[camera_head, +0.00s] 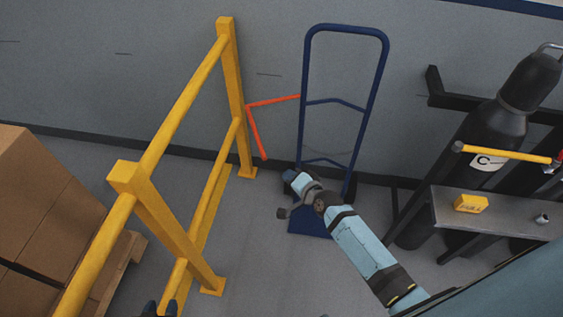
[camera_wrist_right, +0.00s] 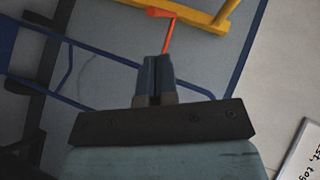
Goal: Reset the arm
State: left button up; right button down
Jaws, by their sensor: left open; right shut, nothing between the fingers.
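My right arm comes in from the lower right of the head view and reaches up and left. Its gripper (camera_head: 289,177) is in front of the lower part of a blue hand truck. In the right wrist view the two fingers of the right gripper (camera_wrist_right: 154,72) lie side by side, shut, with nothing between them. Only the dark fingertips of my left gripper (camera_head: 160,307) show at the bottom edge of the head view. They are apart and empty, left of the right gripper.
The blue hand truck (camera_head: 369,98) leans at the wall beside a red angled strip (camera_head: 257,133). A yellow guard rail (camera_head: 183,105) stands left, with cardboard boxes (camera_head: 45,215) on a pallet beyond. Dark gas cylinders (camera_head: 490,130) and a metal shelf (camera_head: 495,215) with a yellow box (camera_head: 470,203) stand right.

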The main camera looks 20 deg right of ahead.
jog(key=s+a+n+g+p, duration=0.1)
jog(key=s+n, duration=0.6)
jog(key=s, duration=0.5)
jog(key=s+a+r+n+g+h+p, duration=0.1)
jog(key=s+n, duration=0.5)
jog(key=s, duration=0.5)
jog(key=shift+s+a+r+n+g, duration=0.15)
jog(key=shift+s+r+n+g, duration=0.15)
jog(key=shift+s+n, duration=0.1)
dwell(0.4)
